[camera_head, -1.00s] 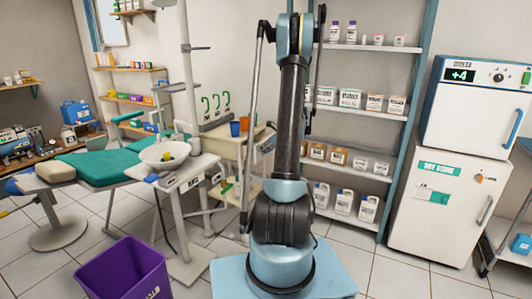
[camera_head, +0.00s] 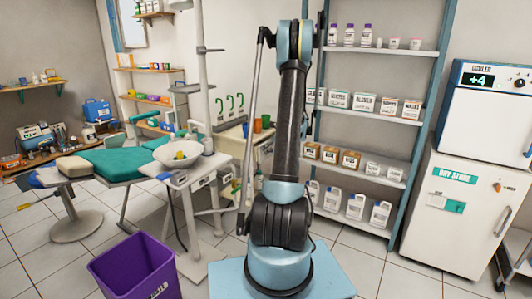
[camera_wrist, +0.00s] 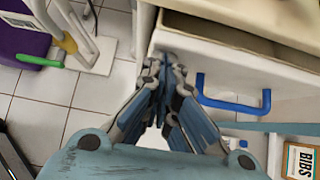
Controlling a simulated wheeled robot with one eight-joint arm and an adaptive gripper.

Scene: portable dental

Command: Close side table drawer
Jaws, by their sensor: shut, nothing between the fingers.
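The drawer (camera_wrist: 185,43) of the side table is pulled open in the wrist view. Its beige inside shows along the top, behind a pale front panel. A blue bar handle (camera_wrist: 235,103) sits at the front. My gripper (camera_wrist: 165,62) is shut and empty, with its tips at the left end of the drawer front. I cannot tell whether they touch it. In the head view, a cream side table (camera_head: 232,143) stands partly hidden behind my arm, and its drawer cannot be made out. My gripper is not distinguishable there.
A purple bin (camera_head: 135,270) stands at the front left. The dental chair (camera_head: 115,163) and a white basin (camera_head: 178,154) are on the left. A shelf rack (camera_head: 375,112) and a white dry-store cabinet (camera_head: 455,222) stand on the right. A bibs box (camera_wrist: 302,162) is at the wrist view's lower right.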

